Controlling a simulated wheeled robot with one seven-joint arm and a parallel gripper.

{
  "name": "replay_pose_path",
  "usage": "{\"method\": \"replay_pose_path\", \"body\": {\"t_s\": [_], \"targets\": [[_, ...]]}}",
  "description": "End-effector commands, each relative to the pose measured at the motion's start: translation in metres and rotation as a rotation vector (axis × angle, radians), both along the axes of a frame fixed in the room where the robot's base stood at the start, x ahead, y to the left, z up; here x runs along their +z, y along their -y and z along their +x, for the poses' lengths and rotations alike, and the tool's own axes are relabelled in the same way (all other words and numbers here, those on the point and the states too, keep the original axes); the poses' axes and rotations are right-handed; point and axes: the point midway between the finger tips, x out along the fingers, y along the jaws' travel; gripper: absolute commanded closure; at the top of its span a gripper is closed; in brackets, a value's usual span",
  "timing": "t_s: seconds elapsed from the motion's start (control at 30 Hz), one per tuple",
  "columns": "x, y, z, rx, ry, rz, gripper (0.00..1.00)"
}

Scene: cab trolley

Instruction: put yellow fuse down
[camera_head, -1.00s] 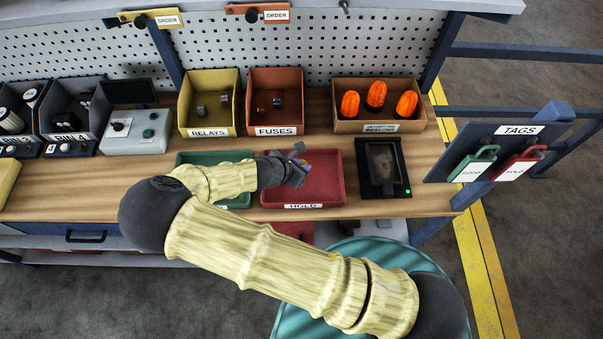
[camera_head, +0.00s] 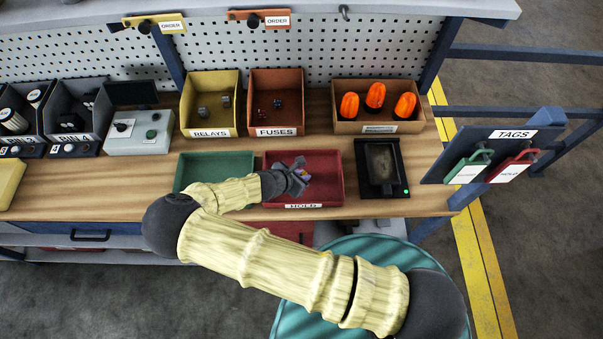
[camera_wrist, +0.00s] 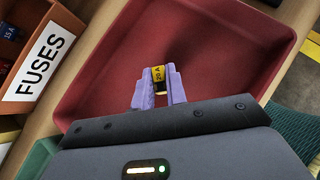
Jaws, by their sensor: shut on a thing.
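My gripper (camera_head: 301,175) is over the red tray marked HOLD (camera_head: 335,185). In the wrist view, the two lilac fingers of my gripper (camera_wrist: 159,88) are shut on the yellow fuse (camera_wrist: 158,74), which has a dark end and reads 20 A. The fuse is in front of the bare floor of the red tray (camera_wrist: 225,60). I cannot tell how high above the floor it is. In the head view the fuse is too small to make out between the fingers.
A green tray (camera_head: 215,163) lies to the left and a black device with a green light (camera_head: 381,168) to the right. Behind stand the FUSES bin (camera_head: 276,132), the RELAYS bin (camera_head: 210,133) and a box of orange beacons (camera_head: 378,127). The tray's raised walls surround my gripper.

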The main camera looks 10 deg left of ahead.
Motion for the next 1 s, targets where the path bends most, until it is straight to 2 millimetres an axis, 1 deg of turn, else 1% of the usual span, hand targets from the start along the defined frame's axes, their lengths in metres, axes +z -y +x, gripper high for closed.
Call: {"method": "replay_pose_path", "body": {"t_s": [0.27,0.3,0.37,0.4,0.77,0.87,1.0], "targets": [[-0.002,0.000,0.000,-0.001,0.000,0.001,1.00],[-0.003,0.000,0.000,-0.001,0.000,0.001,0.84],[-0.002,0.000,0.000,-0.001,0.000,0.001,0.73],[-0.002,0.000,0.000,-0.001,0.000,0.001,0.65],[0.001,0.000,0.000,-0.001,0.000,0.001,0.65],[0.003,-0.003,-0.004,0.000,0.001,0.001,0.65],[0.014,-0.009,-0.013,-0.002,0.001,0.004,0.65]]}}
